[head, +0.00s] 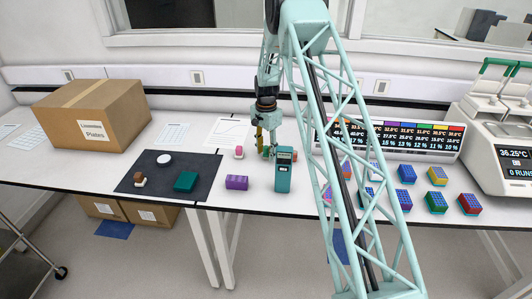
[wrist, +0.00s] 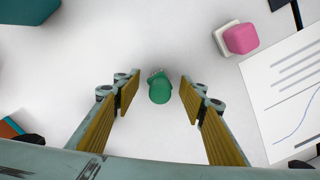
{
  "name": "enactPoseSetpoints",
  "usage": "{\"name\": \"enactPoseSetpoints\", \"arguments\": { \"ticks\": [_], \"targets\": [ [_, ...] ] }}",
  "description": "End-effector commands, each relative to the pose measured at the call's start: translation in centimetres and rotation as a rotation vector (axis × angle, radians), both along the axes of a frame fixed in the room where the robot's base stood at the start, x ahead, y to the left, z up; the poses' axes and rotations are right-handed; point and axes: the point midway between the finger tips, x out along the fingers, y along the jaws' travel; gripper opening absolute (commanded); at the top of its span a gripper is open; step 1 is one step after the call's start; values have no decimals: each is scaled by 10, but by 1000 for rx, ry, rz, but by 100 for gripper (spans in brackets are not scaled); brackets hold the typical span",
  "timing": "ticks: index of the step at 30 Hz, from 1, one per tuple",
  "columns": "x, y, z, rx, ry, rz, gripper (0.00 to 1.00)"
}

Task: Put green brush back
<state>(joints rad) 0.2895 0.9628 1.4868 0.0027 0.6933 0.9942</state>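In the wrist view a small green object with a rounded top, which looks like the green brush (wrist: 160,88), lies between the two yellow-padded fingers of my gripper (wrist: 156,95), with a gap on each side. My gripper is open and points down at the bench. In the head view my gripper (head: 264,140) is above the bench, behind and left of a teal device with a dark screen (head: 284,170). The green brush is mostly hidden there, so its height below the fingers is hard to tell.
A pink piece with a white part (head: 239,152) and a purple block (head: 237,182) are left of my gripper. A dark mat (head: 150,190) carries a green block (head: 186,181), a brown-and-white piece and a white disc. Colored racks (head: 437,202) and a cycler (head: 500,150) stand right.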

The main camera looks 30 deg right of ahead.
Motion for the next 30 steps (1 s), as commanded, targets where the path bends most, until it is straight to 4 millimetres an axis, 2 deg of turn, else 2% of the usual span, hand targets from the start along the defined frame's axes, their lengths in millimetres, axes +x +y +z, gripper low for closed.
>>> {"name": "enactPoseSetpoints", "arguments": {
  "ticks": [8,24,30],
  "targets": [
    [1,0,17,-1,-1,0,38],
    [1,0,90,0,-2,0,38],
    [0,0,111,0,-1,0,38]
  ]
}}
